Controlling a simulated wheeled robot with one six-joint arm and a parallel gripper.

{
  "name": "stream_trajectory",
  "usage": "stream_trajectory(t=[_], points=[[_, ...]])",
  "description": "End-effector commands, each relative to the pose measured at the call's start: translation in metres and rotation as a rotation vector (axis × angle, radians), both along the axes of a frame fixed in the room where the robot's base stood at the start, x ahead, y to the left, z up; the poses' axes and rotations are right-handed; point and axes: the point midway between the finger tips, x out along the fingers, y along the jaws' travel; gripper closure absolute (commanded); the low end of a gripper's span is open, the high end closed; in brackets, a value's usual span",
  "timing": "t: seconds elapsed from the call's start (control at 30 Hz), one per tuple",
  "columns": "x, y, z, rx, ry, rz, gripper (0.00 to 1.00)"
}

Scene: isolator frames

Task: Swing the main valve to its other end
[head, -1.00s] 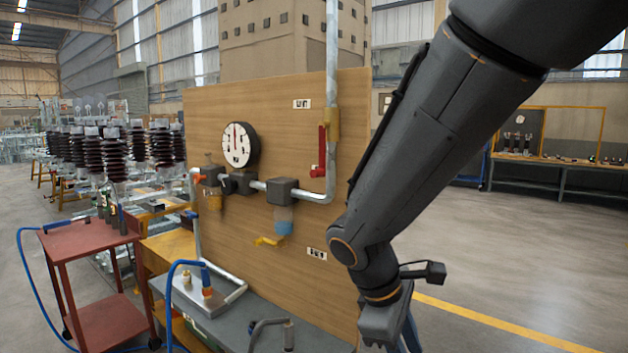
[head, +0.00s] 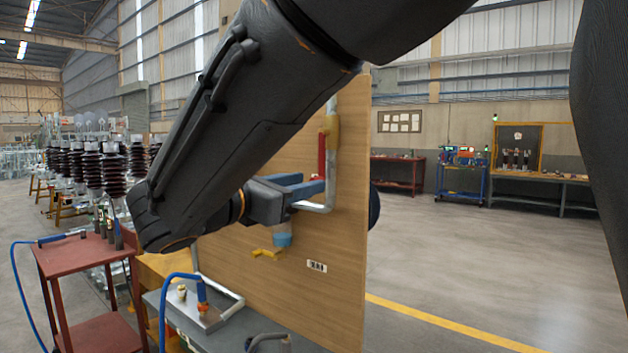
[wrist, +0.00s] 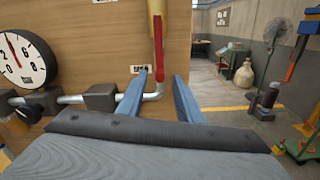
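The valve with a long red handle (head: 321,152) and yellow body (head: 332,124) is on the vertical pipe of the wooden board. The handle hangs down along the pipe. In the wrist view the red handle (wrist: 158,38) lies ahead of my gripper (wrist: 161,76), its lower end in line with the gap between the blue fingers. My gripper also shows in the head view (head: 314,184), in front of the board near the handle's lower end. The fingers are apart and empty. I cannot tell how far the tips are from the handle.
A round gauge (wrist: 24,58) and a dark pipe fitting (wrist: 100,96) are left of the fingers. A small yellow lever (head: 267,254) sits lower on the board (head: 345,230). A red cart (head: 85,258) stands at left. The floor right of the board is open.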

Motion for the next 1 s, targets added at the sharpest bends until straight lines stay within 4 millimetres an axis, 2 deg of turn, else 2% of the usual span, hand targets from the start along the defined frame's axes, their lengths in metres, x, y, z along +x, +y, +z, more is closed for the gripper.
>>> stream_trajectory(t=[0.1,0.3,0.63,0.83,1.0], points=[[0.014,-0.013,0.001,0.0,0.001,-0.004,0.67],[0.03,-0.024,0.0,0.001,0.002,-0.001,0.67],[0.033,-0.026,-0.001,0.003,0.002,0.001,0.67],[0.033,-0.026,-0.001,0.003,0.002,0.0,0.99],[0.033,-0.026,-0.001,0.003,0.002,0.0,1.0]])
